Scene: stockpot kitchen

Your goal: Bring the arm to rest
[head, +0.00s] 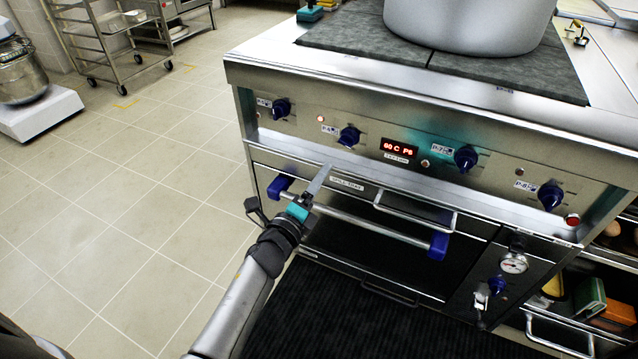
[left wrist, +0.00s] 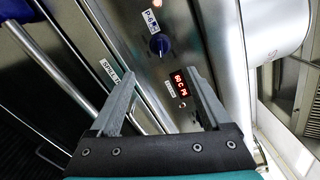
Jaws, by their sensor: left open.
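My left gripper (head: 318,182) is in front of the stove's front panel, near the spill tray label and above the oven door's handle bar. In the left wrist view the gripper (left wrist: 158,78) is open, with its two grey fingers apart and nothing between them. The fingers point at the panel, near a blue knob (left wrist: 159,44) and the red-lit display (left wrist: 181,83). I cannot tell whether the fingertips touch the panel. My right gripper is not in view.
The stove (head: 330,95) carries a large steel pot (head: 468,22) on its dark top. Its handle bar (head: 365,222) with blue ends juts out beside my left arm. A dark mat (head: 310,320) lies in front. Tiled floor (head: 130,200) is clear to the left, before a wheeled rack (head: 110,45).

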